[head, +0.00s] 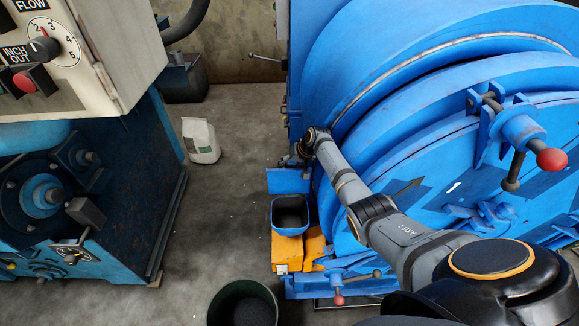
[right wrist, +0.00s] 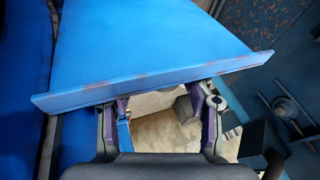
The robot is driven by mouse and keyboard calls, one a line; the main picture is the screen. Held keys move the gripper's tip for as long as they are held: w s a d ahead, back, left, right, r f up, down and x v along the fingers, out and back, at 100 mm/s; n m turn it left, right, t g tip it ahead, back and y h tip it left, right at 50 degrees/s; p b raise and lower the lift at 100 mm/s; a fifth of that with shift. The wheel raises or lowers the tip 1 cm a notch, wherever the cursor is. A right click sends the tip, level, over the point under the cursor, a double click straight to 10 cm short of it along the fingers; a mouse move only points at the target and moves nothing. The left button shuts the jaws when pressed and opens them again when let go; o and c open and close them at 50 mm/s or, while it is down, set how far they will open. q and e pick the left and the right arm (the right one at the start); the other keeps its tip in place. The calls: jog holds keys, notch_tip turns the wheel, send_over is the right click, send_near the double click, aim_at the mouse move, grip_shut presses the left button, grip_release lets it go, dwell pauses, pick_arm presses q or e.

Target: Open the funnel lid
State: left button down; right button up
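A flat blue panel with a worn, bent front edge, which looks like the funnel lid (right wrist: 150,50), fills the upper middle of the right wrist view. In the head view a small blue plate (head: 288,181) lies below my right gripper (head: 304,150); I cannot tell if it is the same panel. My right gripper also shows in the right wrist view (right wrist: 160,103). Its two fingers are apart with nothing between them. The panel's edge crosses in front of the fingers and hides their tips; contact is unclear. My left gripper is out of view.
The big blue drum machine (head: 420,60) stands at the right, with red-knobbed handles. A blue-rimmed bin (head: 290,212) sits by an orange block (head: 287,250). A control cabinet (head: 85,60) stands left. A white bag (head: 200,141) and green bucket (head: 243,304) are on the otherwise open floor.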

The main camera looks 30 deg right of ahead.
jog(key=shift+a+f, duration=0.1)
jog(key=shift+a, duration=0.05)
jog(key=shift+w+r, duration=0.1)
jog(key=shift+r, duration=0.15)
notch_tip(320, 180, up, 10)
jog(key=shift+f, duration=0.2)
